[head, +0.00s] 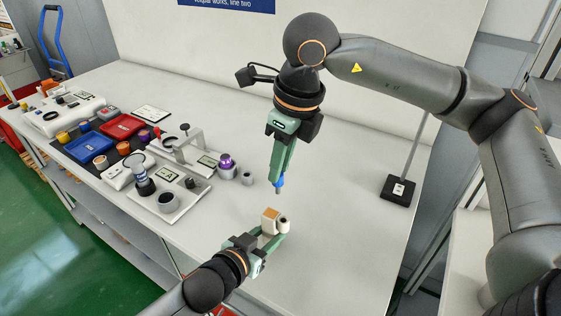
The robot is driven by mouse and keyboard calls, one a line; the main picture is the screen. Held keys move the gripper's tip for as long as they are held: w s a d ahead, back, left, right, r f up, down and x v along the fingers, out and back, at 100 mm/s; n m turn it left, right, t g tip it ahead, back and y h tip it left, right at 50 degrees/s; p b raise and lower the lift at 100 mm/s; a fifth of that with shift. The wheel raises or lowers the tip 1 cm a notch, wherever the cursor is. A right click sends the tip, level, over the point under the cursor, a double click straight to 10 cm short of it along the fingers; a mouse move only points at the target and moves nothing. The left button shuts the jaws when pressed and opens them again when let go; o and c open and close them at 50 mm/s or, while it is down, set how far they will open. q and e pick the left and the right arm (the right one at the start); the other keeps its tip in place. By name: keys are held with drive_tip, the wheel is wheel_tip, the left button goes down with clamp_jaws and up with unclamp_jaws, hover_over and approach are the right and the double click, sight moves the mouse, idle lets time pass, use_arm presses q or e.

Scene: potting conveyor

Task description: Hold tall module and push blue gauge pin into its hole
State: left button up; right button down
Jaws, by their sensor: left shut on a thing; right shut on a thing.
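My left gripper (277,236) is shut on the tall module (267,222), a cream block with an orange-brown top face, held near the middle of the table. Its hole is too small to make out. My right gripper (279,176) points down and is shut on the blue gauge pin (278,185). The pin's blue head shows at the fingertips and its grey tip points down. The pin is above the module in the picture, apart from it, with a visible gap between them.
Left of the grippers, a pale tray (185,205) holds dark and grey round parts. Behind it are a blue bin (88,147), a red bin (121,126) and a purple-topped part (226,164). A black stand base (398,190) is at the right. The table around the grippers is clear.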

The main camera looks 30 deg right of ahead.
drive_tip(key=shift+s, duration=0.15)
idle(0.5)
drive_tip(key=shift+s+d+f, duration=0.1)
drive_tip(key=shift+s+d, duration=0.2)
drive_tip(key=shift+s, duration=0.1)
approach(281, 220)
drive_tip(key=shift+w+a, duration=0.2)
drive_tip(key=shift+w, duration=0.05)
idle(0.4)
drive_tip(key=shift+f, duration=1.95)
idle(1.2)
drive_tip(key=c, duration=0.6)
unclamp_jaws()
drive_tip(key=shift+c, duration=0.2)
drive_tip(key=shift+r, duration=0.1)
wheel_tip(281, 220, up, 12)
drive_tip(key=s+d, duration=0.1)
drive_tip(key=s, duration=0.1)
drive_tip(key=shift+f, duration=0.2)
drive_tip(key=shift+d, duration=0.1)
